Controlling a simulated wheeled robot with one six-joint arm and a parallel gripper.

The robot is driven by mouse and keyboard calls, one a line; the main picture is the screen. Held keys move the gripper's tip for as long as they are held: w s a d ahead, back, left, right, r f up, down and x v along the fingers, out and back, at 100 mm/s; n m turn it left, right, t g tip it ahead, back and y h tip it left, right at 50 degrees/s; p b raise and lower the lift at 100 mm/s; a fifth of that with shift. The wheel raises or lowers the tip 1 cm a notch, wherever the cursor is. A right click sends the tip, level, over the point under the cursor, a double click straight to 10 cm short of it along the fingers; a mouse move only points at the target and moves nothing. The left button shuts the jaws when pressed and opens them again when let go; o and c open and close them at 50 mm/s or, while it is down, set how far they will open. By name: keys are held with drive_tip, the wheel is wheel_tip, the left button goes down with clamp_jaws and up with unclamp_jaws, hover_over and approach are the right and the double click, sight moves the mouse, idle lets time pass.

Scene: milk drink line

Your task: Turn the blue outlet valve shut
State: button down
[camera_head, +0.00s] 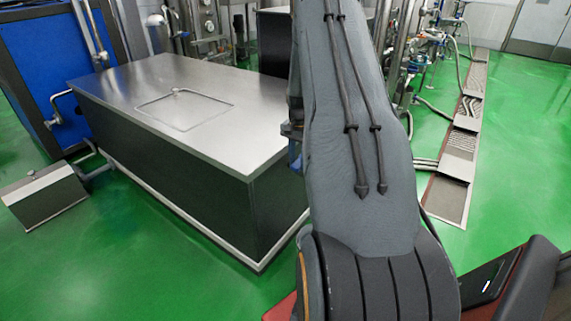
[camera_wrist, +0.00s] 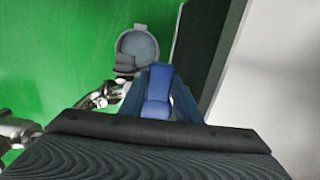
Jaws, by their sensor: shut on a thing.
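The blue outlet valve handle (camera_wrist: 158,84) stands in the middle of the wrist view, between the two dark blue fingers of my gripper (camera_wrist: 159,98). The gripper is shut on it, one finger on each side. A grey round fitting (camera_wrist: 137,48) shows just beyond the handle, over the green floor. In the head view my arm covers the middle, and the gripper and most of the valve are hidden behind it. Whether the valve stands open or shut cannot be told.
A steel-topped tank (camera_head: 165,85) with dark sides stands left of my arm. Its dark side and pale top edge run close along the right of the wrist view. Shiny pipe fittings (camera_wrist: 100,97) lie at left. Green floor is open in front of the tank.

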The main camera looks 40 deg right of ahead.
sight(298, 164)
drive_tip(key=shift+s, duration=0.15)
idle(0.3)
drive_tip(key=c, duration=1.3)
unclamp_jaws()
drive_tip(key=shift+d, duration=0.1)
drive_tip(key=shift+c, duration=0.2)
wheel_tip(298, 164, up, 7)
drive_tip(key=shift+f+b, duration=0.2)
drive_tip(key=shift+b, duration=0.1)
drive_tip(key=shift+r, duration=0.6)
drive_tip(key=shift+a, duration=0.2)
